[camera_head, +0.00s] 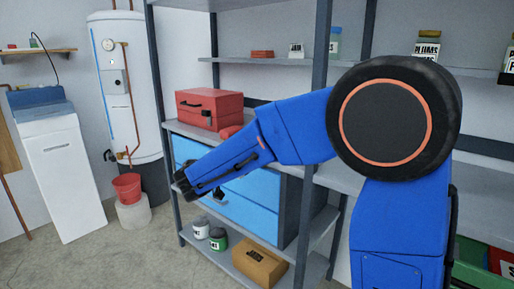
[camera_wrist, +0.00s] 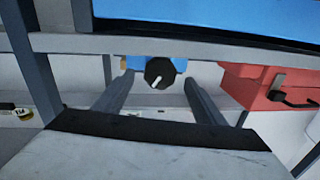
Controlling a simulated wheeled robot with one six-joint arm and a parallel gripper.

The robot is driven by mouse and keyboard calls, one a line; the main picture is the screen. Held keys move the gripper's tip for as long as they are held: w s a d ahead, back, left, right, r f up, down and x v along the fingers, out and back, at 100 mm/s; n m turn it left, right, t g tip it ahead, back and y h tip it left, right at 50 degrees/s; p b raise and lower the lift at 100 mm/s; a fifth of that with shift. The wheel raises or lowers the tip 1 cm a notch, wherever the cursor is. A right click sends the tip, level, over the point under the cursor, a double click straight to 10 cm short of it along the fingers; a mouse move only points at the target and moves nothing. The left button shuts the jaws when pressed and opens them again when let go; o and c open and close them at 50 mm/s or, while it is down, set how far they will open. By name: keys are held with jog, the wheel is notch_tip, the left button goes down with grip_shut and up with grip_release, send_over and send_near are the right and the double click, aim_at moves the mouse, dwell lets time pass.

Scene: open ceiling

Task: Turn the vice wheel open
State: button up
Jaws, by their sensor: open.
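In the wrist view a round black wheel (camera_wrist: 158,72) with a white mark shows against a blue body, which I take to be the vice. My gripper (camera_wrist: 159,80) is open. Its two dark fingers stand left and right of the wheel in the picture, and I see nothing held between them. I cannot tell whether either finger touches the wheel. In the head view my gripper (camera_head: 185,182) is at the left end of my blue arm, in front of the shelving. I cannot make out the wheel there.
A red toolbox (camera_head: 209,109) sits above the blue drawers (camera_head: 238,212); it also shows at the right of the wrist view (camera_wrist: 262,85). Jars (camera_head: 218,240) and a cardboard box (camera_head: 259,263) stand on the low shelf. A red bucket (camera_head: 127,187) stands left. Open floor lies front left.

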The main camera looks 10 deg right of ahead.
jog(key=shift+x, duration=1.9)
jog(key=c, duration=1)
